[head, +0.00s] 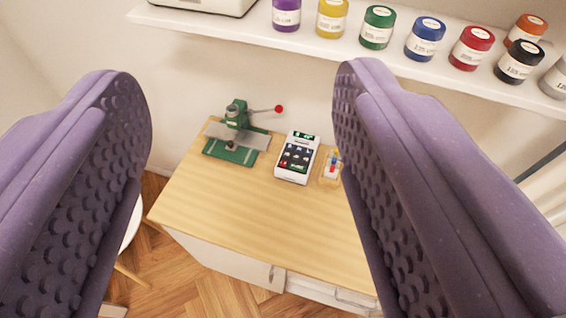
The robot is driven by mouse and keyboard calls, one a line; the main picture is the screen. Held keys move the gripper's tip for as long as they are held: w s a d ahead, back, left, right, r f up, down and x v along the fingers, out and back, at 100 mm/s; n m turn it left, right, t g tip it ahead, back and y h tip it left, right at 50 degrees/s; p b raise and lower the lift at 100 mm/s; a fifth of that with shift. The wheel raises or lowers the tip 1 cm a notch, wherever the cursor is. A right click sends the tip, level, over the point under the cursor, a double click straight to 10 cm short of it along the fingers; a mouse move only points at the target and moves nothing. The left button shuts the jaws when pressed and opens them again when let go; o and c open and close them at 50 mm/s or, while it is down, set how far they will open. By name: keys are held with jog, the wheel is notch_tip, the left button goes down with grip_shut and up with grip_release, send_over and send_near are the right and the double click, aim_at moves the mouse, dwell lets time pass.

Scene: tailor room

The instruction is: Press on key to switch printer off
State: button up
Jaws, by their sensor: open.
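A small white device with a dark keypad and a green-lit display (297,157) stands on the wooden table, towards its back. It looks like the printer, but its keys are too small to read. My gripper (243,85) is open and empty, with its two purple, studded fingers at the left and right of the picture. The device shows between the fingers, well beyond them, and nothing touches it.
A green press with a red-knobbed lever (237,135) stands left of the device. A small clear holder (331,167) is close on its right. A shelf (210,22) with several paint jars runs above. The table's front (235,215) is clear.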

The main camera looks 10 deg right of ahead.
grip_shut()
dwell(1.4)
